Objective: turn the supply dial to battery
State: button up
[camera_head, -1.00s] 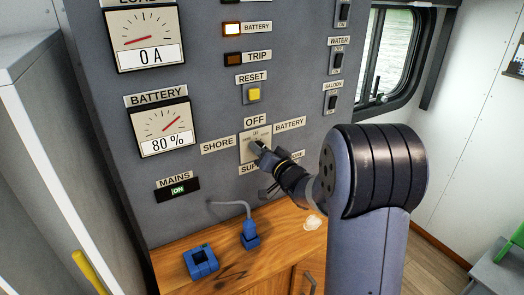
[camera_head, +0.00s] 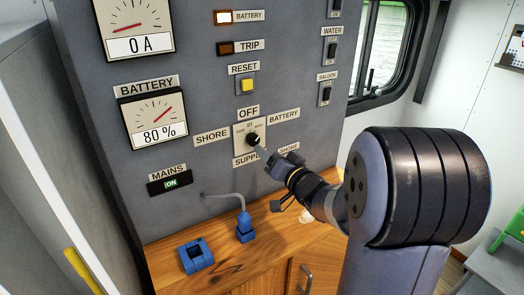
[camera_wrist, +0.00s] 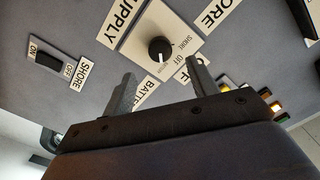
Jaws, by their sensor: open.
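The supply dial (camera_head: 252,140) is a round black knob on a light square plate (camera_head: 240,129), with OFF above, SHORE to the left and BATTERY to the upper right. In the wrist view the dial (camera_wrist: 160,50) shows a short white pointer mark; which label it points to is too small to be sure. My gripper (camera_head: 272,155) is just to the lower right of the dial, apart from it. In the wrist view my gripper (camera_wrist: 161,70) has its two fingers spread and empty, with the dial beyond the gap between them.
A yellow reset button (camera_head: 247,85) sits above the dial, and switches (camera_head: 326,94) are to the right. Below, a blue plug (camera_head: 244,228) with a cable and a blue socket (camera_head: 197,257) are on the wooden counter (camera_head: 262,258).

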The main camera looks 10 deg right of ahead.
aim_at(255, 141)
jog(key=shift+v, duration=1.45)
jog(key=shift+w, duration=0.1)
jog(key=p+x, duration=0.2)
jog(key=x, duration=0.8)
jog(key=shift+a, duration=0.1)
jog(key=shift+w+a, duration=0.1)
jog(key=shift+w, duration=0.25)
jog(key=shift+f, duration=0.1)
jog(key=shift+s, duration=0.15)
